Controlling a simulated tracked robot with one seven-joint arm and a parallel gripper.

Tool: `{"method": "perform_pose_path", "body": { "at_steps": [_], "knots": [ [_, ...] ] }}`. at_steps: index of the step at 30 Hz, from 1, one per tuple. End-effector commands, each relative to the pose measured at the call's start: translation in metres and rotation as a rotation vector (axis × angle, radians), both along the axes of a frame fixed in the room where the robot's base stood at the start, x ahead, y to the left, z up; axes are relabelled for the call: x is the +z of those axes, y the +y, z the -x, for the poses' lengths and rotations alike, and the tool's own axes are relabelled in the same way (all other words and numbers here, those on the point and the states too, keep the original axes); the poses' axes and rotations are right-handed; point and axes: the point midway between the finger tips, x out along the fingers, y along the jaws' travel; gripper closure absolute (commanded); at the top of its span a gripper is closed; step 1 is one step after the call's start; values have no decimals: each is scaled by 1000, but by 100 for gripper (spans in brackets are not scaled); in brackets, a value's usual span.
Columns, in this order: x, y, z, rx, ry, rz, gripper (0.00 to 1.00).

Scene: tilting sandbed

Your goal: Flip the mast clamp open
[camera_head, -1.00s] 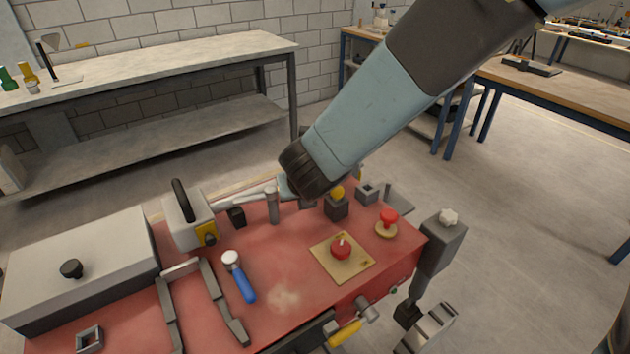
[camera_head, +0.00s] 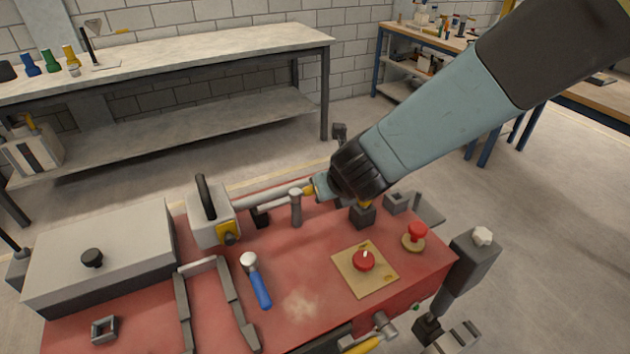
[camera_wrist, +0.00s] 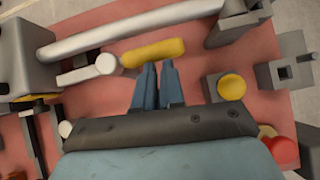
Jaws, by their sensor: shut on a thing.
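A lever with a yellow handle (camera_wrist: 152,52) and a pale metal arm (camera_wrist: 88,73) lies beside a long grey mast tube (camera_wrist: 130,27). The yellow handle (camera_head: 308,190) also shows in the head view, at the left of my gripper (camera_head: 318,188). I take this lever to be the mast clamp's, but its hinge is not clear. My gripper (camera_wrist: 157,68) has its two fingers close together at the yellow handle, shut on it. The wrist housing hides what lies behind. The tube runs from a white-grey housing (camera_head: 210,218) toward my gripper.
The red bench top (camera_head: 300,260) carries a metal post (camera_head: 296,208), a blue-handled tool (camera_head: 257,282), a red knob on a tan plate (camera_head: 364,261), a red mushroom button (camera_head: 417,232) and a yellow-topped block (camera_wrist: 232,87). A grey lidded box (camera_head: 100,255) fills the left.

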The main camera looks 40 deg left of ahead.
Motion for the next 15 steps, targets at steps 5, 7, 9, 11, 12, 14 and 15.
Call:
{"method": "perform_pose_path", "body": {
  "at_steps": [5, 7, 9, 11, 12, 14, 15],
  "knots": [
    [3, 2, -6, -12, -7, -5, 100],
    [3, 2, -7, -12, -7, -5, 100],
    [3, 2, -7, -13, -7, -6, 100],
    [4, 2, -7, -13, -7, -6, 100],
    [5, 1, -6, -14, -8, -6, 100],
    [7, -1, -5, -13, -7, -5, 100],
    [9, -3, -4, -12, -7, -5, 100]
  ]
}}
